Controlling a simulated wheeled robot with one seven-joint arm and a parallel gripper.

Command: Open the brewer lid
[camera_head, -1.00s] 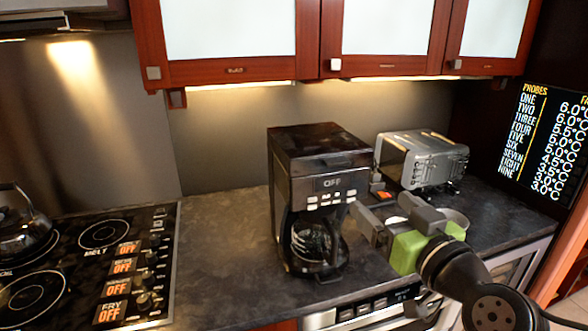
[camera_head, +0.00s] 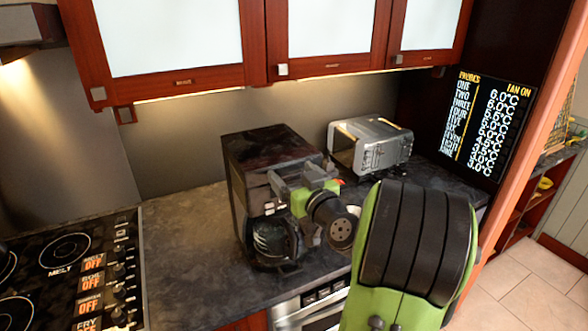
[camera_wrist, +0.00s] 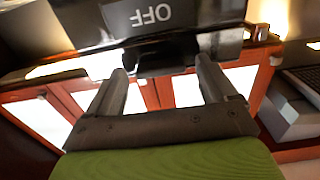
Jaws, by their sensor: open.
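The black coffee brewer (camera_head: 240,190) stands upright on the counter in the head view. Its flat top lid (camera_head: 268,146) is down. My gripper (camera_head: 283,180) is right at the brewer's upper front and hides much of its button panel. In the wrist view the brewer's front panel (camera_wrist: 150,15) fills the top, with its OFF display upside down. My gripper (camera_wrist: 165,80) is open there, its two fingers apart on either side of a dark part under the panel. Whether they touch the brewer I cannot tell. The glass carafe (camera_head: 272,240) sits in the brewer below.
A silver toaster (camera_head: 370,146) stands behind and to the right of the brewer. Red-framed cabinets (camera_head: 262,40) hang above. The cooktop (camera_head: 75,275) is at the left, with bare counter (camera_head: 185,235) between it and the brewer. A temperature display (camera_head: 487,125) is at the right.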

